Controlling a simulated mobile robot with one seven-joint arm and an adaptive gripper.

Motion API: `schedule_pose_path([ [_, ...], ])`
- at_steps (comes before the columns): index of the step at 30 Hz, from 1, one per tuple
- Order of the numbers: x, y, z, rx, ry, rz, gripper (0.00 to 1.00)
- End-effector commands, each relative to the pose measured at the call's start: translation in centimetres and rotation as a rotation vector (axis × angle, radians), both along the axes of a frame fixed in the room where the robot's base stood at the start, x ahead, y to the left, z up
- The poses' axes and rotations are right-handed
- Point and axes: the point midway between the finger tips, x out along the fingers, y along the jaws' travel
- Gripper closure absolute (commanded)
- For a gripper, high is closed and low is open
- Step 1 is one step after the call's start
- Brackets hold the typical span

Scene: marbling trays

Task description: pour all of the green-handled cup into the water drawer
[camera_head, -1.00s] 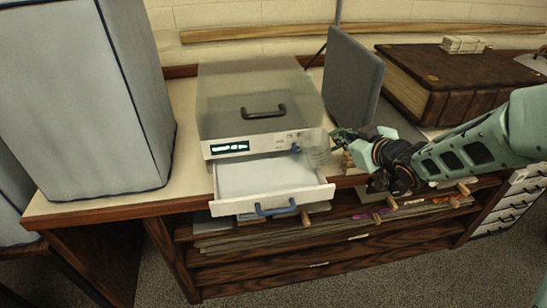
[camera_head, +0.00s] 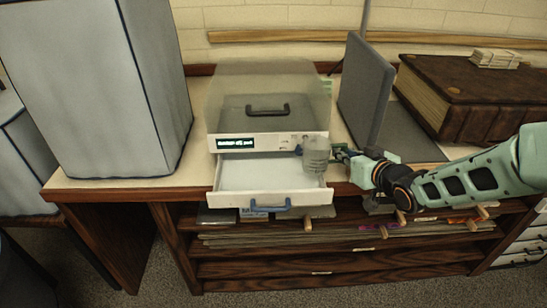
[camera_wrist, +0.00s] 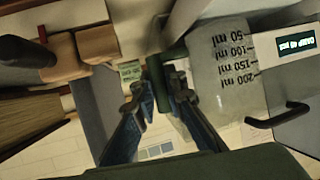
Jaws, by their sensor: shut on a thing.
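The clear cup (camera_head: 316,150) shows grey-white beside the right end of the open water drawer (camera_head: 235,203), above its right wall. It looks near upright; its exact tilt and its contents are hard to tell. In the wrist view the cup (camera_wrist: 222,85) shows black marks from 50 to 200 ml, upside down in the picture. My gripper (camera_head: 343,154) reaches in from the right and is shut on the cup's green handle (camera_wrist: 168,72). In the wrist view its fingers (camera_wrist: 157,92) lie on both sides of the handle. The drawer floor looks pale and flat.
A machine with a lit display (camera_head: 237,142) and a smoky cover stands above the drawer. A grey panel (camera_head: 366,90) stands upright behind my gripper, with a large brown book (camera_head: 475,90) to the right. A tall grey box (camera_head: 95,90) stands at left. Open shelves with pegs lie below.

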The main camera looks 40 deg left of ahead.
Motion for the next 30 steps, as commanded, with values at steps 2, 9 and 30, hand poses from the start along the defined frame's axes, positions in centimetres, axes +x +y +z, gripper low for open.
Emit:
schedule_pose_path([
  [2, 0.0, 0.0, 0.1, 0.0, -0.001, 0.0, 1.0],
  [9, 0.0, 0.0, 0.0, 0.0, -0.001, 0.0, 1.0],
  [30, 0.0, -0.1, 4.1, -0.002, -0.001, -0.001, 1.0],
])
